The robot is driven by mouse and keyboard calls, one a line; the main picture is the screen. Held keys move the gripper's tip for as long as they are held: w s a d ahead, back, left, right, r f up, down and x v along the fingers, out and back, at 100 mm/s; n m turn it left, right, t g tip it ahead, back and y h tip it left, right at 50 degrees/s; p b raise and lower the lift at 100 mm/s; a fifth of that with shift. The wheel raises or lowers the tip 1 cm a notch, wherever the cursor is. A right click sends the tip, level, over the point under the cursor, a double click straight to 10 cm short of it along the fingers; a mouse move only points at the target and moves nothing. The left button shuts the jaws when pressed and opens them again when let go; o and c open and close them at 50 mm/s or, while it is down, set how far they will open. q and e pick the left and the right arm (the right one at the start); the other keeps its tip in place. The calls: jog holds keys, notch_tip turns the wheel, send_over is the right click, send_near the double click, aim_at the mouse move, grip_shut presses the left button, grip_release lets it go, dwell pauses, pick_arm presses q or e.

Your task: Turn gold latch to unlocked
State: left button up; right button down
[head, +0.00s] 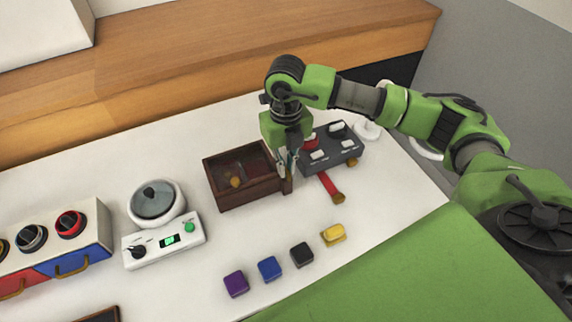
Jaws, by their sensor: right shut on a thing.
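A dark wooden box (228,198) with a glossy dark top sits on the white table. My right gripper (285,168) points down at the box's right end, and its fingers are shut on a small part there. The part looks to be the gold latch, but the fingers hide most of it, so its turn position cannot be told. A small gold-coloured spot (236,182) shows inside the box. My left gripper is not in view.
Right of the box are a dark switch panel (343,150) and a red strip (328,184) with a gold-brown end. Several coloured blocks, including a yellow one (333,234), lie in front. A white scale (150,247) and a lidded pot (153,203) stand left.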

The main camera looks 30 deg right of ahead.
jog(key=c, duration=2.2)
grip_release()
jog(key=shift+r, duration=0.1)
jog(key=shift+o, duration=0.2)
notch_tip(320, 180, up, 12)
